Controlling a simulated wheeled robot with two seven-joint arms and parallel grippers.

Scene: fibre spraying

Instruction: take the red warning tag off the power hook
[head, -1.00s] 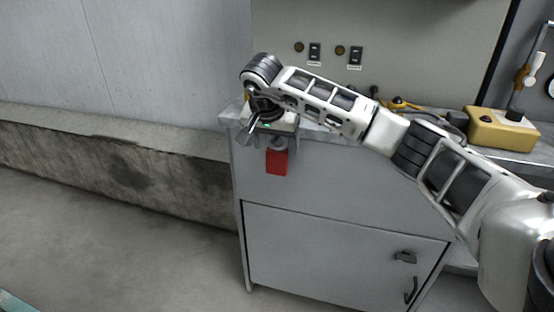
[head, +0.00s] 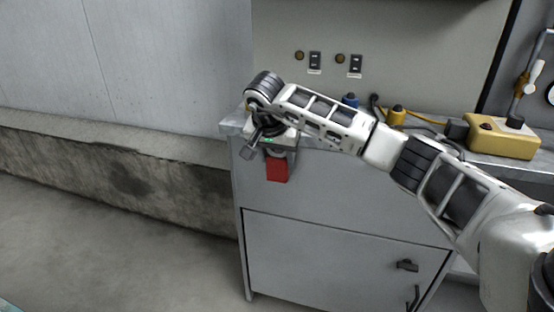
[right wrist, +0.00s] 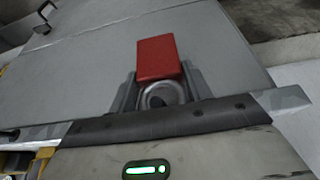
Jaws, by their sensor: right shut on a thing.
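The red warning tag (head: 277,170) hangs in front of the upper part of the grey cabinet, near its left corner. In the right wrist view, the tag (right wrist: 157,58) is a plain red block with a grey ring (right wrist: 160,95) at its near end. My right gripper (head: 268,148) is at the top of the tag. Its grey fingers lie on either side of the ring in the right wrist view, shut on the tag there. The power hook cannot be made out separately; the gripper covers that spot. My left gripper is not in view.
The grey cabinet (head: 330,240) has a door with dark handles. On its top stand a blue-topped fitting (head: 350,100), an orange-yellow fitting (head: 396,116) and a yellow box (head: 502,138) with cables. A panel with switches rises behind. Open floor (head: 110,240) lies to the left.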

